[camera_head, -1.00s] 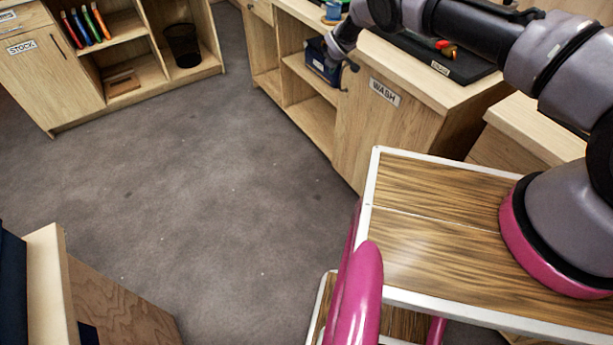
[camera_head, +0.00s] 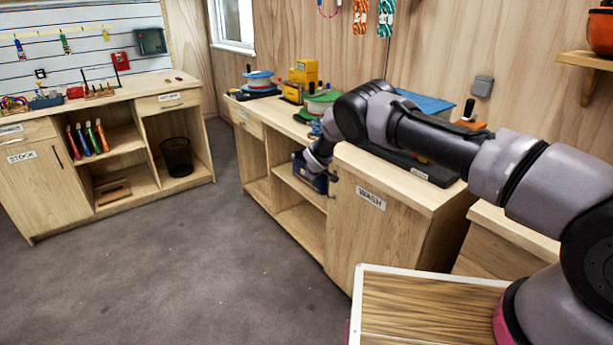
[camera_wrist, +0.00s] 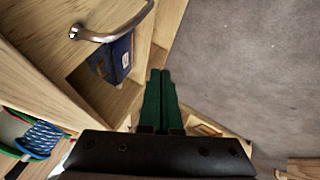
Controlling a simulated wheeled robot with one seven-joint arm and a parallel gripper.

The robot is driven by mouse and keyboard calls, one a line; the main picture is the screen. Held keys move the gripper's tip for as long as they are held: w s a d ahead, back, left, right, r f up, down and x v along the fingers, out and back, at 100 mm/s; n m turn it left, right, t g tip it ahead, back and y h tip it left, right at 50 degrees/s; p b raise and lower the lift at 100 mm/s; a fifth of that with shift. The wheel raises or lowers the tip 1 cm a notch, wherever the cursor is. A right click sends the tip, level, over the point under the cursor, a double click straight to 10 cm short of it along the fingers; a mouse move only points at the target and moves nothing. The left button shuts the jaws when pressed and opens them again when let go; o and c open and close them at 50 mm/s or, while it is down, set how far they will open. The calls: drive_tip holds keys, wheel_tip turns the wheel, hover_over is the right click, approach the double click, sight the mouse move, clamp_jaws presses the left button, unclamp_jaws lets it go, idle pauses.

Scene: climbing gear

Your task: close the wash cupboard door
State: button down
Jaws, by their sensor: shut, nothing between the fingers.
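The wash cupboard door (camera_head: 375,224) is a pale wood panel with a WASH label, at the right end of the long bench in the head view. It looks flush, or nearly so, with the bench front; I cannot tell whether a small gap is left. Its curved metal handle (camera_wrist: 118,28) shows in the upper left of the wrist view. My gripper (camera_wrist: 160,74) has its dark green fingers together with nothing between them. They are apart from the handle in the picture. In the head view my wrist is beside the door's left edge and the fingers cannot be made out.
A blue box (camera_wrist: 112,60) sits in the open shelf beside the door; it also shows in the head view (camera_head: 309,174). A rope spool (camera_wrist: 42,137) and other gear stand on the bench top. The STOCK cupboard (camera_head: 35,185) is at left. Grey floor (camera_head: 190,270) lies clear between.

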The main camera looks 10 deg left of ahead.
drive_tip(key=s+a+v, duration=0.1)
drive_tip(key=v, duration=0.7)
drive_tip(key=w+d+r+m, duration=0.2)
drive_tip(key=d+r, duration=0.3)
drive_tip(key=r, duration=0.4)
drive_tip(key=w+d+r+m, duration=0.1)
drive_tip(key=d+r+m, duration=0.3)
drive_tip(key=r, duration=0.6)
drive_tip(key=s+d+r+m, duration=0.2)
drive_tip(key=s+d+r, duration=0.2)
drive_tip(key=d+r, duration=0.55)
drive_tip(key=s+d+r+m, duration=0.2)
drive_tip(key=s+d+r, duration=0.1)
drive_tip(key=d+r, duration=0.6)
drive_tip(key=s+d+r+m, duration=0.2)
drive_tip(key=s+d+r, duration=0.35)
drive_tip(key=s, duration=0.35)
drive_tip(key=s+d+r+m, duration=0.1)
drive_tip(key=s+d+r, duration=0.4)
drive_tip(key=s+r, duration=0.3)
drive_tip(key=s+d+m, duration=0.1)
drive_tip(key=s+d, duration=0.1)
drive_tip(key=s, duration=0.8)
drive_tip(key=s+d+f+m, duration=0.1)
drive_tip(key=s+d+m, duration=0.1)
drive_tip(key=s, duration=0.8)
drive_tip(key=shift+s+d+f+m, duration=0.15)
drive_tip(key=shift+s+d+m, duration=0.1)
drive_tip(key=shift+s+m, duration=0.05)
